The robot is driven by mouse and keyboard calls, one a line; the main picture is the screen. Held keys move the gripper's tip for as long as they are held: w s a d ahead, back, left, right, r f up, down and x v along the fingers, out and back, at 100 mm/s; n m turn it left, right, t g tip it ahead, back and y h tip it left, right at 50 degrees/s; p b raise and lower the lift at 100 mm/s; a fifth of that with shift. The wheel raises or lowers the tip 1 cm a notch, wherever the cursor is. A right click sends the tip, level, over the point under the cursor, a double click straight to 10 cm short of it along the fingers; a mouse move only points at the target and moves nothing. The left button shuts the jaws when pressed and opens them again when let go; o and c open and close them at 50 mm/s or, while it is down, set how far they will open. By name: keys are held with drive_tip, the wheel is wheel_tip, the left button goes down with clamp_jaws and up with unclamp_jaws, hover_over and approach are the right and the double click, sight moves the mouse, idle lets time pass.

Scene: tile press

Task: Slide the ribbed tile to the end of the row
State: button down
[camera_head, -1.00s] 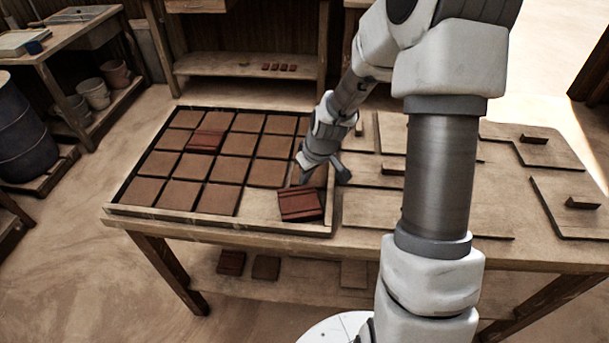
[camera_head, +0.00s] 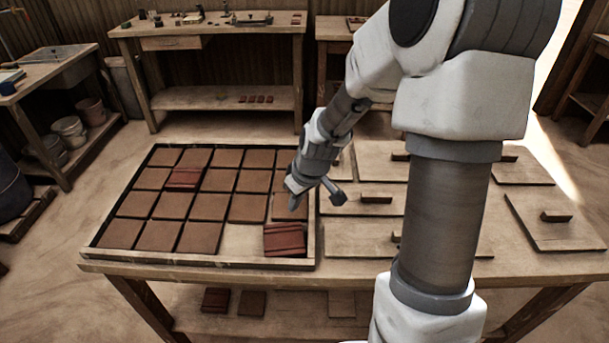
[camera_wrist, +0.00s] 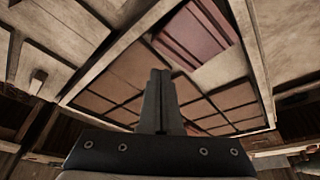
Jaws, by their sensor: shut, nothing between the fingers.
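A dark red ribbed tile (camera_head: 285,240) lies in the near right corner of the wooden tray (camera_head: 200,262), slightly askew. Bare tray floor shows to its left. It also shows in the wrist view (camera_wrist: 197,38), beyond my fingers. A second dark red tile (camera_head: 184,178) sits among the plain brown tiles (camera_head: 201,237) in the left part of the tray. My gripper (camera_head: 293,204) is above the right column, just behind the near ribbed tile, and seems apart from it. Its fingers (camera_wrist: 160,76) are shut and empty. My gripper partly hides the tiles behind it.
Flat boards with wooden handles (camera_head: 377,198) cover the table right of the tray. The tray's raised rim bounds the tiles. The one bare cell (camera_head: 250,240) is in the near row. A back bench (camera_head: 207,27) holds small tools. My arm hides part of the right side.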

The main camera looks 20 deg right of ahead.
drive_tip(key=s+a+r+p, duration=0.1)
drive_tip(key=s+r, duration=0.2)
drive_tip(key=r, duration=0.4)
drive_tip(key=s+a+r+m+p, duration=0.1)
drive_tip(key=s+a+r, duration=0.15)
drive_tip(key=r, duration=0.45)
drive_tip(key=s+r+p, duration=0.1)
drive_tip(key=s+r, duration=0.3)
drive_tip(key=r, duration=0.4)
drive_tip(key=s+r+m+t+h+p, duration=0.1)
drive_tip(key=s+r+m+t+p, duration=0.1)
drive_tip(key=s, duration=0.9)
wheel_tip(320, 180, up, 2)
drive_tip(key=shift+s+a+r+m, duration=0.1)
drive_tip(key=shift+s+a+m, duration=0.1)
drive_tip(key=shift+m, duration=0.5)
